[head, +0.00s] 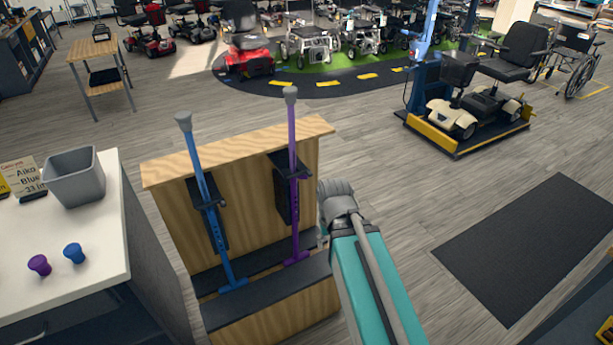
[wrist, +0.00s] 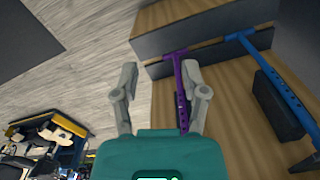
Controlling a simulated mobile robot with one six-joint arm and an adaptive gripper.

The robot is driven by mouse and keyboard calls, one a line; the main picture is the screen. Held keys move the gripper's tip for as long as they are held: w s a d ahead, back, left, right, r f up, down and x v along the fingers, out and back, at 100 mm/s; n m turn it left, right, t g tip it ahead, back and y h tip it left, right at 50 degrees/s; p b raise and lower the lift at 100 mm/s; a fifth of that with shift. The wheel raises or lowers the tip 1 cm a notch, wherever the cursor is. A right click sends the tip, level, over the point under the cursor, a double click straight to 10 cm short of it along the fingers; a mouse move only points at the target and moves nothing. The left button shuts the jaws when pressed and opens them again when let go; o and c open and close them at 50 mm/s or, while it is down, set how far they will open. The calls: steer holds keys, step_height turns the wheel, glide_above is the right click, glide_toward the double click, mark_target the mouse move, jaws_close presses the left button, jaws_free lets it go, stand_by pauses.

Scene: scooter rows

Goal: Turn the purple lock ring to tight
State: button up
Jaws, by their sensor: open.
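A purple cane (head: 292,180) stands upright in a wooden rack (head: 235,165), held by a black bracket (head: 281,188). In the wrist view the purple cane (wrist: 180,90) runs just left of my gripper's right finger. I cannot make out its lock ring or that ring's setting. My gripper (wrist: 160,67) is open, with its two grey fingers apart. The cane shows within the gap near the right finger, seemingly beyond the fingertips; I see no contact. In the head view my fingers are not clearly visible.
A blue cane (head: 205,190) stands left of the purple one. A white counter (head: 95,235) at left bears a grey bin (head: 75,177), a purple knob (head: 39,264) and a blue knob (head: 74,253). Open floor and a dark mat (head: 535,245) lie to the right.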

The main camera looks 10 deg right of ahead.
steer(key=n+t+y+b, duration=0.6)
steer(key=n+y+b, duration=0.8)
steer(key=y+b, duration=0.4)
glide_toward(304, 175)
steer(key=s+d+h, duration=0.1)
steer(key=d, duration=0.3)
steer(key=shift+a, duration=0.15)
steer(key=shift+a, duration=0.1)
steer(key=x, duration=1.3)
steer(key=shift+w+a, duration=0.25)
steer(key=shift+w, duration=0.05)
